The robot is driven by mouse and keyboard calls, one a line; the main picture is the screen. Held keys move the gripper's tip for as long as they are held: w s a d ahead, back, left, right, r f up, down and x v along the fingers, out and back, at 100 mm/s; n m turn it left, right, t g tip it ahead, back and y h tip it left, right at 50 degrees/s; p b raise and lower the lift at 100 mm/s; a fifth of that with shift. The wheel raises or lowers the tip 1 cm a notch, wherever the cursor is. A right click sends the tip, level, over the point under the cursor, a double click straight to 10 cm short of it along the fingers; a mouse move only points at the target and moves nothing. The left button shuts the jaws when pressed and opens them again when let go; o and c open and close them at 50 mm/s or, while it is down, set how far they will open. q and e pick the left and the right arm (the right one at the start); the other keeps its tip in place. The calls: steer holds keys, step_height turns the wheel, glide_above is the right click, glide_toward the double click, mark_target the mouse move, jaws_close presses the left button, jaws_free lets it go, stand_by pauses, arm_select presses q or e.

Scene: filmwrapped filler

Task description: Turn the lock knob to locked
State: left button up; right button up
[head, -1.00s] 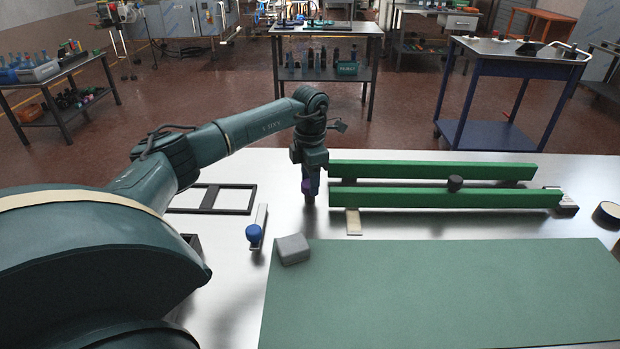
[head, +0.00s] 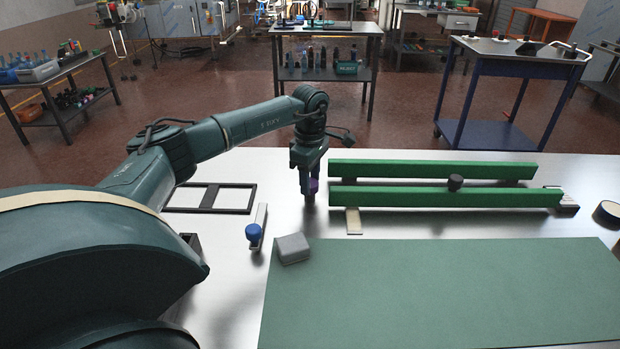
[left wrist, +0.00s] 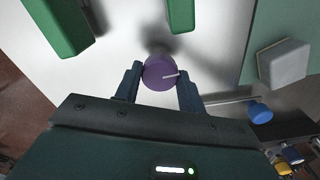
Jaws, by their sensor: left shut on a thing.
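The lock knob is a purple round knob (left wrist: 158,74) with a white pointer line on its top. In the left wrist view the line points right and slightly up. My left gripper (left wrist: 160,80) points down at the table with one finger on each side of the knob, shut on it. In the head view the gripper (head: 309,188) stands at the left ends of the green rails, and only a bit of the purple knob (head: 314,186) shows between the fingers. No lock markings are readable. My right gripper is not in view.
A blue-knobbed slider (head: 254,232), a grey block (head: 293,248), a beige plate (head: 353,221) and a black frame (head: 209,198) are nearby. A green mat (head: 440,290) fills the front.

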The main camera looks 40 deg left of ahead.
arm_select(q)
steer(key=shift+m, duration=0.4)
steer(key=o, duration=1)
steer(key=shift+c, duration=0.2)
step_height(320, 180, up, 13)
steer(key=shift+r+b, duration=0.15)
steer(key=shift+b, duration=0.3)
